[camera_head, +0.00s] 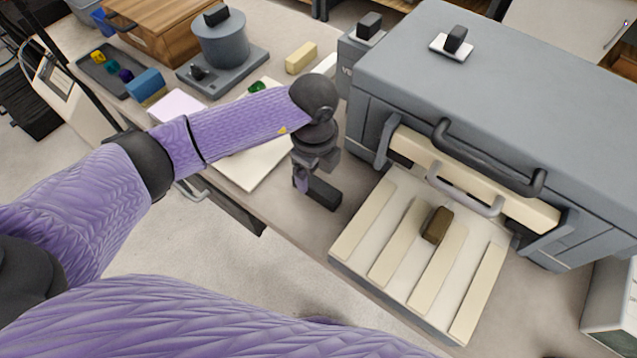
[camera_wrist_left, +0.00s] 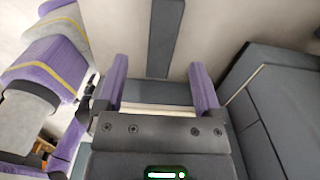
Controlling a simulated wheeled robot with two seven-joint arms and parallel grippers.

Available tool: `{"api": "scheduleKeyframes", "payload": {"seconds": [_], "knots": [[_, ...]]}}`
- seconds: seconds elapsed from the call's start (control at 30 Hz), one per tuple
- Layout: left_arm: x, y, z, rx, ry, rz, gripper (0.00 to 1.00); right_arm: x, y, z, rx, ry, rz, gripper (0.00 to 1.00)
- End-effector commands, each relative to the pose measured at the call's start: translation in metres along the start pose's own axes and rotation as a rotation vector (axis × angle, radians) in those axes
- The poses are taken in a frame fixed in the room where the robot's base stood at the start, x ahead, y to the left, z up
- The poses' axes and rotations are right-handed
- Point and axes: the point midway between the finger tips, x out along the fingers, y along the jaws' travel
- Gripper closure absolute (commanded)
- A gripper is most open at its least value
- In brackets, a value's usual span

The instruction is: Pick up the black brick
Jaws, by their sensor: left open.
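A black brick (camera_head: 324,194) lies on the table at the left of the slatted tray. My left gripper (camera_head: 307,183) points down at it, with one purple finger showing beside the brick's left end. In the left wrist view my left gripper (camera_wrist_left: 158,72) has its two purple fingers spread apart. A long dark bar (camera_wrist_left: 163,38) shows beyond the fingertips there, probably the same brick. I cannot tell whether the fingers touch it. My right gripper is not in view.
A slatted tray (camera_head: 390,192) holding a dark olive block (camera_head: 437,225) is right of the gripper. A large grey box (camera_head: 500,85) with handles stands behind it. A pale yellow block (camera_head: 301,57) and a grey cylinder (camera_head: 221,42) stand farther back.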

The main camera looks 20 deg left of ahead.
Motion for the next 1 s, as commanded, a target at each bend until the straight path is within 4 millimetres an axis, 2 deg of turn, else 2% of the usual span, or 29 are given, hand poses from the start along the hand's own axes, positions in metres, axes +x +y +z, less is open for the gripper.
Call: {"api": "scheduleKeyframes", "payload": {"seconds": [0.2,0.27,0.53,0.57,0.93,1.0], "knots": [[0.045,-0.002,0.002,0.001,0.003,0.003,0.15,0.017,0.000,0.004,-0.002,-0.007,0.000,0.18],[0.054,-0.002,0.001,0.001,0.004,0.002,0.15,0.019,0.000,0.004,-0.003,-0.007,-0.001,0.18],[0.058,-0.002,0.001,0.003,0.005,-0.001,0.15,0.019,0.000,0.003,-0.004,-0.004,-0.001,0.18],[0.058,-0.002,0.001,0.003,0.005,-0.001,0.19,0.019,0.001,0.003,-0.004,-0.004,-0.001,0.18],[0.057,-0.002,0.001,0.003,0.005,-0.001,0.97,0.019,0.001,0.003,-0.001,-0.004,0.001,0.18],[0.057,-0.002,0.001,0.003,0.005,-0.001,1.00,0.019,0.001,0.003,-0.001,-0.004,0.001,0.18]]}}
